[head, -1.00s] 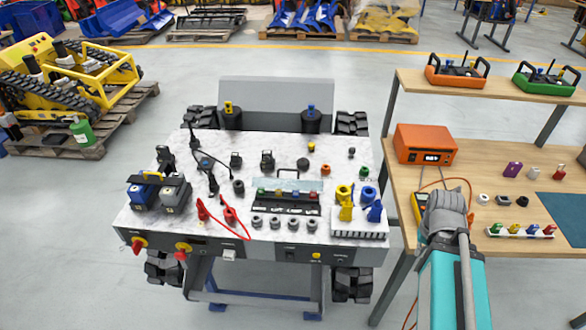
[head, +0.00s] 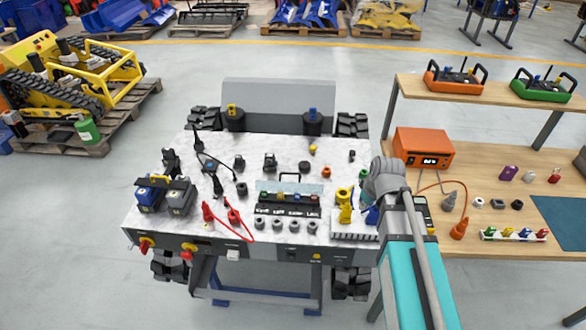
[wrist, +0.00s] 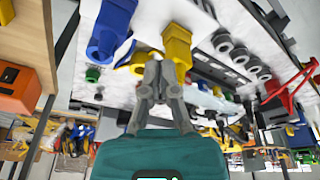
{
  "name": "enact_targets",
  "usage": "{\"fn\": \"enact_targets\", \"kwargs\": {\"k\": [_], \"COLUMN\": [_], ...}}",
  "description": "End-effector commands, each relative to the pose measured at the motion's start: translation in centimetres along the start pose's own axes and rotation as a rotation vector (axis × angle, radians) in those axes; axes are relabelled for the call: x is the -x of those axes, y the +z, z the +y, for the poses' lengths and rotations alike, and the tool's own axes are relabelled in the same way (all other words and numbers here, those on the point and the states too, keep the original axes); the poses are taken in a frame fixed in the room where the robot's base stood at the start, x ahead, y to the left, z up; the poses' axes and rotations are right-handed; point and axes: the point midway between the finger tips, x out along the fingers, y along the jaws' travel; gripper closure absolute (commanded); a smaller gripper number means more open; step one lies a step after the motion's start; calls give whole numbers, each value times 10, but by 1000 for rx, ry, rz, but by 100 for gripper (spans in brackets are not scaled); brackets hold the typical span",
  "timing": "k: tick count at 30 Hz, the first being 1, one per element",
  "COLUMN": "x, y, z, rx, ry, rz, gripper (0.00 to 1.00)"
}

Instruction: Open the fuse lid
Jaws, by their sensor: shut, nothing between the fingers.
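The fuse box (head: 289,205) is a dark block near the middle of the pale panel, with a clear lid (head: 290,187) and a dark handle at its back edge. Small coloured fuses show at the lid; I cannot tell from here whether it is fully down. My gripper (wrist: 160,78) is shut and empty in the wrist view, its fingertips in front of a yellow connector (wrist: 177,45). In the head view my arm's end is over the panel's right part, right of the fuse box and apart from it; the fingertips are not clear there.
Several grey round sockets (head: 276,224) line the box's front. A red cable (head: 247,231) lies to its left. A wooden bench with an orange unit (head: 424,147) is at the right.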

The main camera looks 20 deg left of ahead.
Motion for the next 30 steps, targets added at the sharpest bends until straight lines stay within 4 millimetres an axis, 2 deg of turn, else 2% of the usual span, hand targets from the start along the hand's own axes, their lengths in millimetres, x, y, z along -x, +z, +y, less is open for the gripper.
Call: {"fn": "enact_targets", "kwargs": {"k": [1,6,12,15,19,30], "x": [8,17,27,30,32,32], "y": [-28,-96,-157,-175,-187,-189], "z": [-9,-46,-89,-104,-115,-117], "rx": [93,400,687,780,845,861], "ry": [-3,-2,15,25,32,35], "rz": [27,123,217,248,271,276], "gripper": [100,100,100,100,100,100]}}
